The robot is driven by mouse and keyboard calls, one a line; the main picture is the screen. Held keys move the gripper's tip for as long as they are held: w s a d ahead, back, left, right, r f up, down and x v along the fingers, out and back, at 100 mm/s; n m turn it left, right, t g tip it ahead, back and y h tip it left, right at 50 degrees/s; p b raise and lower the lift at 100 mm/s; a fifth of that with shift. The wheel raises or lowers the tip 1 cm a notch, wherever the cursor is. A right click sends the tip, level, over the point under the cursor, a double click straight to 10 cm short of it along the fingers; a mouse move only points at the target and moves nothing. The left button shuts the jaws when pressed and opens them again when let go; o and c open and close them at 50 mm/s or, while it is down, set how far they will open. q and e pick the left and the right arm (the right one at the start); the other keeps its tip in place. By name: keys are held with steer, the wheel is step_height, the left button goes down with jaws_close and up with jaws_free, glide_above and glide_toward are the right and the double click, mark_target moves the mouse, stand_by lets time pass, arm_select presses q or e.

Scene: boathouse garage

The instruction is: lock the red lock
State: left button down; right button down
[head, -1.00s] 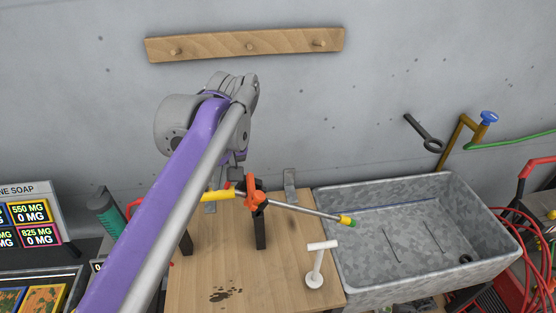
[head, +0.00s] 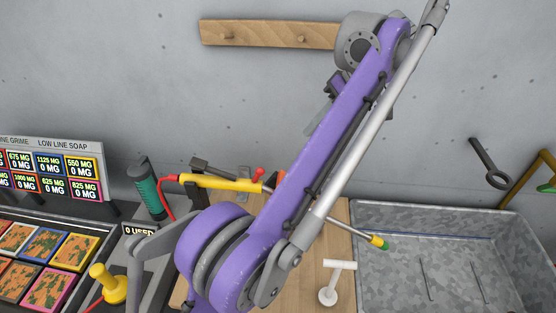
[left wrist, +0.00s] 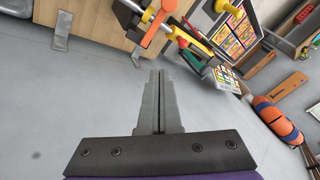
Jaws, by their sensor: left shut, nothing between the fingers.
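A yellow lance (head: 220,183) with a small red knob (head: 258,173) lies above the wooden bench in the head view. I cannot tell whether this knob is the red lock. My purple left arm hides the middle of the lance. The left wrist view shows an orange lever (left wrist: 158,22) at the top, beyond the fingers and apart from them. My left gripper (left wrist: 156,73) is shut and empty. In the head view the left gripper (head: 319,115) is partly hidden behind the arm, in front of the wall and above the lance. My right gripper is not seen.
A stone sink (head: 450,220) stands right of the wooden bench (head: 338,212). A white T-shaped stand (head: 330,284) is on the bench. A green-handled tool (head: 147,190), a yellow knob (head: 108,284) and a soap display (head: 50,165) are at left. A peg rail (head: 265,34) hangs on the wall.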

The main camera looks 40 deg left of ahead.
arm_select(q)
steer(key=shift+f, duration=0.1)
